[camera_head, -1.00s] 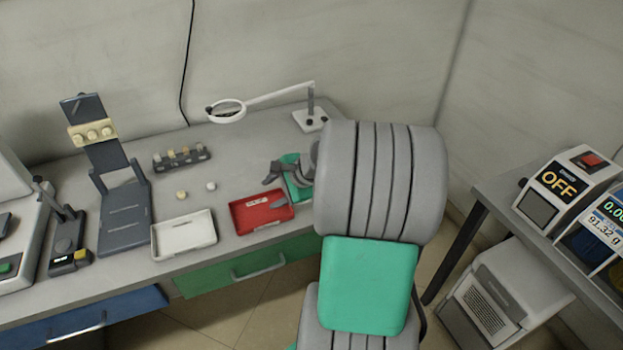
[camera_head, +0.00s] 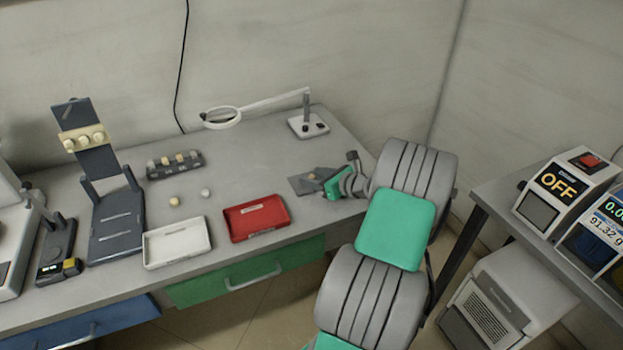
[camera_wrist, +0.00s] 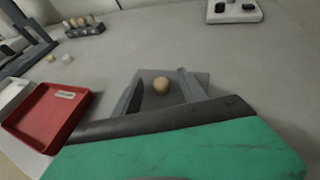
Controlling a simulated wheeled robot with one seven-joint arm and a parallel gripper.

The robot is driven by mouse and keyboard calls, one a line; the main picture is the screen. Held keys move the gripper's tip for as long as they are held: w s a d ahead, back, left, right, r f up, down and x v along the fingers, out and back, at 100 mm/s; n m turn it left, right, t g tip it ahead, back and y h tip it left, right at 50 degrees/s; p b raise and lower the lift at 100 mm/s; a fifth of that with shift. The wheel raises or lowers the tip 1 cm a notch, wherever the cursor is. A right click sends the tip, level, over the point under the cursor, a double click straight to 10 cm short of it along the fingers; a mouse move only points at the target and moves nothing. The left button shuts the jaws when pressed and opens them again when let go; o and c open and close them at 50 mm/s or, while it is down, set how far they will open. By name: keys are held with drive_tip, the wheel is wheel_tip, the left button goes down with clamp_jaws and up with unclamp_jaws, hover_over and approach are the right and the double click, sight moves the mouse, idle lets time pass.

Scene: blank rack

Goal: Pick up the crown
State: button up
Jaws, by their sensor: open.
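A small tan crown (camera_wrist: 161,85) sits on a dark grey pad (camera_wrist: 203,78) in the wrist view. In the head view the crown (camera_head: 310,176) is tiny on the pad (camera_head: 301,187), at the right part of the bench. My gripper (camera_wrist: 160,77) is open, with one finger on each side of the crown in the wrist view and a gap on both sides. The gripper (camera_head: 322,178) also shows in the head view, reaching in from the right beside the pad. I cannot tell its exact height above the pad.
A red tray (camera_head: 256,218) and a white tray (camera_head: 177,242) lie left of the pad. A yellowish piece (camera_head: 174,202) and a white piece (camera_head: 206,193) lie loose behind the white tray. A small rack (camera_head: 174,165) and a magnifier stand (camera_head: 309,126) stand farther back.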

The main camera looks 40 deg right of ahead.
drive_tip(key=shift+c, duration=0.4)
clamp_jaws()
drive_tip(key=shift+r, duration=0.1)
